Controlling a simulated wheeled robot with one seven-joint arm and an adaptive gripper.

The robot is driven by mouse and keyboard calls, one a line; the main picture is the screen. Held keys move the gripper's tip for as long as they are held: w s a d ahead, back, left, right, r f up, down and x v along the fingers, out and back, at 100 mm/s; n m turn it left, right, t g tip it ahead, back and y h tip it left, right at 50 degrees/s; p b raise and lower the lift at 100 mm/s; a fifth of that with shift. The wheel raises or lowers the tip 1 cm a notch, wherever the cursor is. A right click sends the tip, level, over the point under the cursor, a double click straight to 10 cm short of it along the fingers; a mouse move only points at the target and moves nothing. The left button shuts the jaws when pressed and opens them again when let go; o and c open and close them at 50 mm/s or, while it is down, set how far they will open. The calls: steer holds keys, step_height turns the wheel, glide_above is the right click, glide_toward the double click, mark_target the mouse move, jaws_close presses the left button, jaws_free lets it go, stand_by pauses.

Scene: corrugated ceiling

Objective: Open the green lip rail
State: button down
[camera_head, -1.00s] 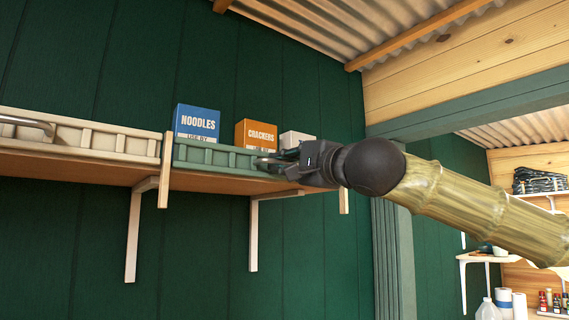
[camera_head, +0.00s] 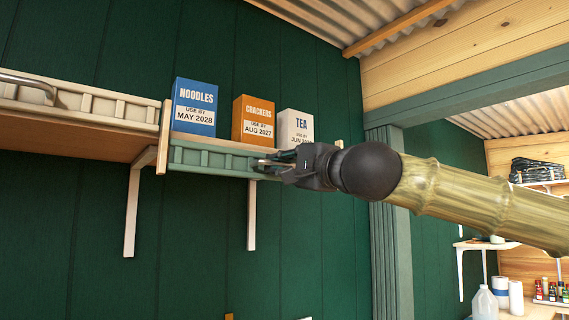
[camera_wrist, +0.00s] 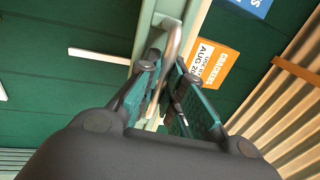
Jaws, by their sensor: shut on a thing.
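The green lip rail (camera_head: 212,160) runs along the front of the right shelf section. It now hangs lower than the cream rail beside it, and the boxes' lower labels show above it. It also shows in the wrist view (camera_wrist: 159,22). My gripper (camera_head: 268,164) is at the rail's right part. In the wrist view my gripper (camera_wrist: 166,103) is shut on the rail's metal handle (camera_wrist: 172,45), which runs between the two fingers. The right end of the rail is hidden behind my gripper in the head view.
A blue noodles box (camera_head: 195,107), an orange crackers box (camera_head: 253,121) and a white tea box (camera_head: 296,127) stand on the shelf behind the rail. A cream rail (camera_head: 85,104) closes the left section. A wooden divider (camera_head: 164,137) stands between the sections. White brackets (camera_head: 131,210) hang below.

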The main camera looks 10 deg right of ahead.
steer(key=c, duration=1.5)
jaws_free()
steer(key=v, duration=1.2)
steer(key=shift+a, duration=0.1)
